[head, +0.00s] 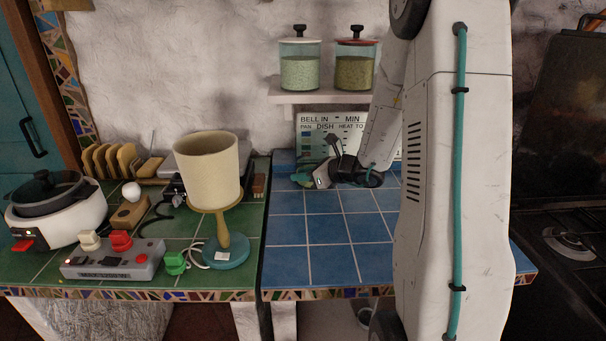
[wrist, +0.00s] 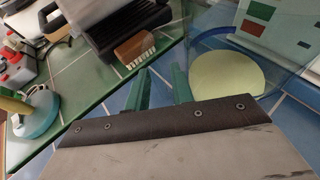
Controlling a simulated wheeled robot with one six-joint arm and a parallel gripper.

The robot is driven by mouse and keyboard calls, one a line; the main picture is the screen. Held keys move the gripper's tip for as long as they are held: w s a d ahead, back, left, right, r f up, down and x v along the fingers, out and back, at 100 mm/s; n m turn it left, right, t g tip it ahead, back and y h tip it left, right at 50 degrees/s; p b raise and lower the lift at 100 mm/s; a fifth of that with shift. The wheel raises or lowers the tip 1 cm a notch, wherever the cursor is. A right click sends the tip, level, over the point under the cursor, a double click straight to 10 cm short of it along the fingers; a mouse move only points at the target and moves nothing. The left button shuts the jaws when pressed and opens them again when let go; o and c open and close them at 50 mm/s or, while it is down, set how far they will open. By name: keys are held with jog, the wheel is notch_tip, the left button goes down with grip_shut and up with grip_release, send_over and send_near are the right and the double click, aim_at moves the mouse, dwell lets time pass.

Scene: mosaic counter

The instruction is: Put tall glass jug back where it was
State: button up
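A clear glass vessel, which looks like the tall glass jug, shows at the upper right of the wrist view with a pale yellow-green round area (wrist: 228,76) low in it. It stands close beside the right finger; I cannot tell whether they touch. In the head view I cannot make it out clearly near my arm. My gripper (wrist: 161,88) has its two teal fingers apart, with only blue tile showing between them. In the head view my gripper (head: 318,174) is low over the back of the blue-tiled counter, in front of the printed board.
The blue counter (head: 328,231) is clear at the front. A printed board (head: 318,122) leans at the back, under a shelf (head: 287,96) with two lidded jars.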

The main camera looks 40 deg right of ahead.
jog(key=shift+o, duration=0.2)
jog(key=shift+r, duration=0.15)
jog(key=shift+s+d+r, duration=0.1)
jog(key=shift+s+r, duration=0.05)
jog(key=shift+s, duration=0.05)
jog(key=v, duration=1.1)
jog(key=s+a+r+n+g+y, duration=0.2)
jog(key=s+a+r+n+g, duration=0.15)
jog(key=a+n, duration=0.5)
jog(key=s+a+r+n+g+y, duration=0.15)
jog(key=s+a+n+g, duration=0.35)
jog(key=a, duration=0.7)
jog(key=s+a+r+n+g+h, duration=0.1)
jog(key=s+n+h, duration=0.3)
jog(key=s+n, duration=0.3)
jog(key=s+a+r+n+g+h, duration=0.1)
jog(key=s+n+h, duration=0.3)
jog(key=s+n, duration=0.3)
jog(key=n, duration=0.4)
jog(key=shift+s+a+r+g, duration=0.3)
jog(key=shift+s+g, duration=0.05)
jog(key=shift+s, duration=0.05)
